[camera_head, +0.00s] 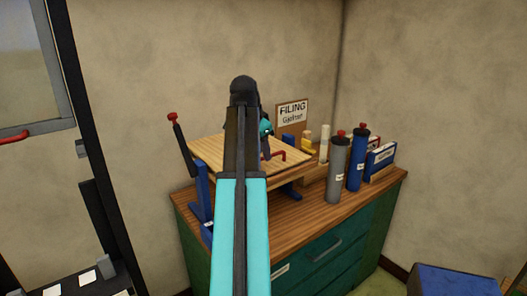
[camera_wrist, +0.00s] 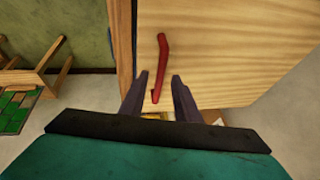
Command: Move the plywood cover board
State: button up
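The plywood cover board (camera_head: 208,152) is pale wood and lies tilted on a blue stand on top of the cabinet. Its red bar handle (camera_head: 278,153) shows just right of my arm. In the wrist view the board (camera_wrist: 230,40) fills the upper right, and the red handle (camera_wrist: 163,60) runs up from between my fingers. My gripper (camera_wrist: 159,76) is open, with a dark finger on each side of the handle's lower end. I cannot tell whether they touch it. In the head view my arm hides the middle of the board and the fingers.
The blue stand (camera_head: 205,205) has a red-knobbed lever (camera_head: 180,140) at left. Grey (camera_head: 339,170) and blue (camera_head: 357,160) bottles stand right of the board on the wooden cabinet top (camera_head: 310,212). The wrist view shows a wooden frame (camera_wrist: 35,75) and green pieces (camera_wrist: 14,108) at left.

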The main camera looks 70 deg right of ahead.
jog(key=shift+d+f, duration=0.25)
jog(key=shift+f, duration=0.35)
grip_shut()
jog(key=shift+r, duration=0.1)
